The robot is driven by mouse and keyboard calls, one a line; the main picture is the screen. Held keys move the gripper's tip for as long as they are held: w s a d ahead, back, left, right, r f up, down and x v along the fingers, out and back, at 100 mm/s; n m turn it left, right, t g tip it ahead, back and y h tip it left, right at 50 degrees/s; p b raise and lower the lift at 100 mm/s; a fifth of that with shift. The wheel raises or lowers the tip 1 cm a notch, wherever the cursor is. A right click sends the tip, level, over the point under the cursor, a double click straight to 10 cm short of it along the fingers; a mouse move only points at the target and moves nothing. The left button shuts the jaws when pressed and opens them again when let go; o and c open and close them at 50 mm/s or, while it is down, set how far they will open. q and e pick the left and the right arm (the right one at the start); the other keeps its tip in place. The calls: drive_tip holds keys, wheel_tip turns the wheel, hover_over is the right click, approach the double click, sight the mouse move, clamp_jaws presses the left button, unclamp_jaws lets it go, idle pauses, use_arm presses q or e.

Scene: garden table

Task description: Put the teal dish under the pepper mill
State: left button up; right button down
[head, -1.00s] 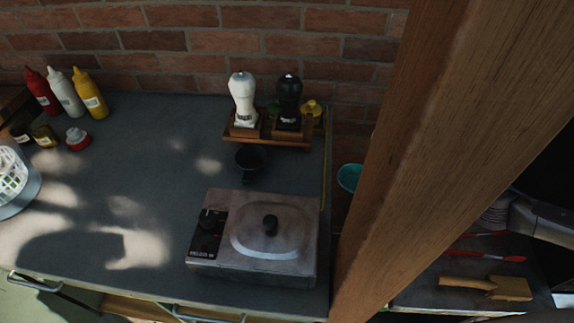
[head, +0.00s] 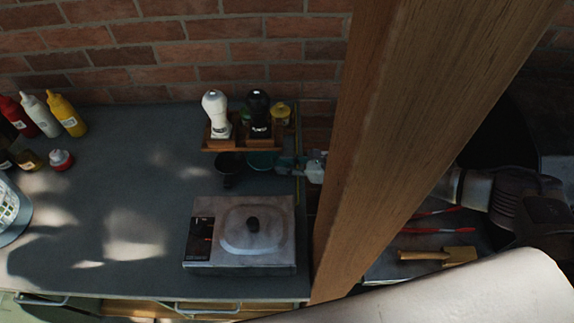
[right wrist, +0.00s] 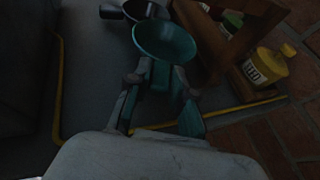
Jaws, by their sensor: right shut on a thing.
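The teal dish (head: 262,160) is at the right end of the table, in front of and below the dark mill. In the right wrist view the dish (right wrist: 166,40) has a short teal handle between my fingers. My right gripper (head: 287,170) comes from behind the wooden post and is shut on that handle; it also shows in the right wrist view (right wrist: 160,85). I cannot tell whether the dish touches the table. The black pepper mill (head: 259,114) stands upright on a small wooden rack (head: 240,145), right of a white mill (head: 216,115). My left gripper is out of view.
A black dish (head: 229,164) sits just left of the teal dish, below the white mill. A yellow jar (head: 281,114) stands by the rack's right end. A grey cooker (head: 240,235) sits in front. The thick wooden post (head: 400,130) blocks the right.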

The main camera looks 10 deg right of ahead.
drive_tip(key=shift+f, duration=0.75)
drive_tip(key=c, duration=1.5)
unclamp_jaws()
drive_tip(key=shift+f, duration=0.15)
drive_tip(key=o, duration=0.5)
drive_tip(key=shift+r, duration=0.25)
drive_tip(key=shift+b+v, duration=1.4)
drive_tip(key=shift+v, duration=4.6)
